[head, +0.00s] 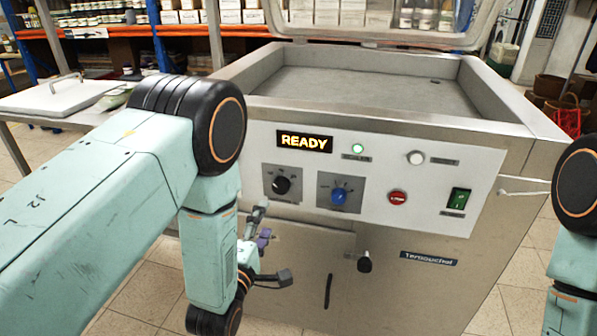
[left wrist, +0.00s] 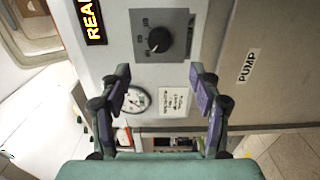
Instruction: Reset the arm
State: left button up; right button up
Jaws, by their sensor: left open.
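My left gripper (head: 272,244) is in front of the steel machine (head: 420,275), below its black knob (head: 282,185). The left wrist view shows the gripper's two fingers (left wrist: 160,78) spread apart with nothing between them. In that view the black knob (left wrist: 159,40) on its grey plate lies beyond the fingertips, apart from them. Part of my right arm (head: 575,230) shows at the right edge; its gripper is out of the picture.
The panel has a lit READY display (head: 304,142), a green lamp (head: 358,148), a blue knob (head: 339,196), a red button (head: 398,198) and a green switch (head: 459,199). A side table (head: 60,119) stands at left.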

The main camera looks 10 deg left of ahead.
pick_arm(q)
jog(key=s+a+f+m+g, duration=0.2)
jog(key=s+f+m+g, duration=0.6)
jog(key=s+f+m, duration=0.45)
jog(key=s+f+m+g, duration=0.1)
jog(key=s+f+g, duration=0.1)
jog(key=s, duration=0.5)
jog(key=s+a+f+m+g, duration=0.1)
jog(key=s+g, duration=0.3)
jog(key=s, duration=0.4)
jog(key=s+f+m+g, duration=0.2)
jog(key=s+g, duration=0.2)
jog(key=s, duration=0.4)
jog(key=shift+s+a+f+m+y, duration=0.25)
jog(key=shift+f+m+y, duration=0.05)
jog(key=shift+f+m, duration=0.1)
